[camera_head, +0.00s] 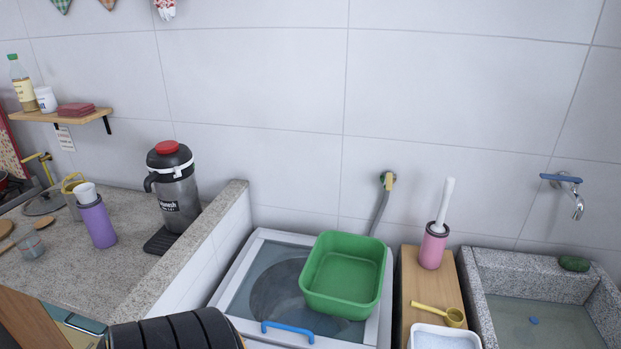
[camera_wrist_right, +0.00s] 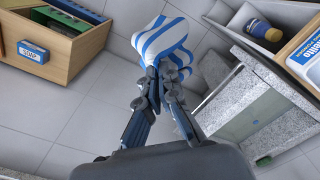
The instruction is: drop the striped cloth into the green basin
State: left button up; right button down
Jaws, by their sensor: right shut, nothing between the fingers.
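The blue-and-white striped cloth (camera_wrist_right: 162,38) shows in the right wrist view, bunched just beyond the fingertips of my right gripper (camera_wrist_right: 160,76). The gripper is shut with nothing between its fingers. The cloth overlaps the tips in the picture; I cannot tell whether they touch. The green basin (camera_head: 343,275) sits in the head view on the washing machine top (camera_head: 262,243), and its visible inside is empty. The cloth and my right gripper do not show in the head view. My left gripper is in neither view.
Right of the basin, a wooden stand (camera_head: 411,262) bears a pink brush holder (camera_head: 433,246), a yellow scoop (camera_head: 440,312) and a white tub (camera_head: 443,338). A stone sink (camera_head: 488,268) is beyond it.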

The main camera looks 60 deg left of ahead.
aim_at(343, 276)
jog(key=u, duration=0.4)
jog(key=k+j+u, duration=0.1)
jog(key=u, duration=0.3)
jog(key=j+u, duration=0.1)
jog(key=u, duration=0.3)
jog(key=j+u, duration=0.1)
jog(key=u, duration=0.25)
